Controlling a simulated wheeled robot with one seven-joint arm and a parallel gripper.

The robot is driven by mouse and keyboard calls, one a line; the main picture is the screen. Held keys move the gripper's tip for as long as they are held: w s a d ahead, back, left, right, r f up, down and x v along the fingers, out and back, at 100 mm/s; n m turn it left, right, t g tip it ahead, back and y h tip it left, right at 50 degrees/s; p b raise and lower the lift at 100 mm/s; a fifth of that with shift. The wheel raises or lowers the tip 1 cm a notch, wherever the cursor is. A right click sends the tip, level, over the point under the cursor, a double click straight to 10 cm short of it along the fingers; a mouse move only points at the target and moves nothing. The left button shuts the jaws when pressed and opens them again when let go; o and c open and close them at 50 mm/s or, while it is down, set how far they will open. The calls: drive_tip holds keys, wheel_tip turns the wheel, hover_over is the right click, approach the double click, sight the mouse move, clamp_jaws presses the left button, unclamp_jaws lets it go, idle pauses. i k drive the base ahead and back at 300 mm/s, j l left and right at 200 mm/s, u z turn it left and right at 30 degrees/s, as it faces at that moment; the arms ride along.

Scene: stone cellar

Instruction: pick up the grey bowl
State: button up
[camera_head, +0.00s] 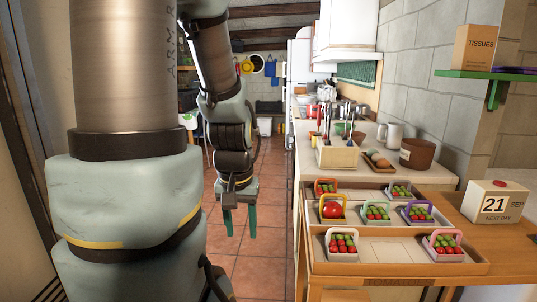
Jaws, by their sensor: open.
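I cannot make out a grey bowl for certain in the head view. My gripper (239,222) hangs left of the wooden table, over the tiled floor, with its two green fingers pointing down. The fingers are apart and nothing is between them. My arm covers much of the left side of the picture, so whatever is behind it is hidden.
A wooden tray (395,268) with several small fruit baskets sits on the table, beside a calendar block (497,204). Behind are a utensil box (337,155), a brown pot (418,153) and a pale pitcher (391,135). The tiled floor (262,265) is clear.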

sight(303, 100)
drive_tip(key=i, duration=1.55)
drive_tip(key=i+j, duration=0.15)
drive_tip(key=i, duration=3)
drive_tip(key=i+j, duration=0.1)
drive_tip(key=i, duration=1.45)
drive_tip(key=i+j, duration=0.1)
drive_tip(key=i, duration=3)
drive_tip(key=l+z, duration=0.05)
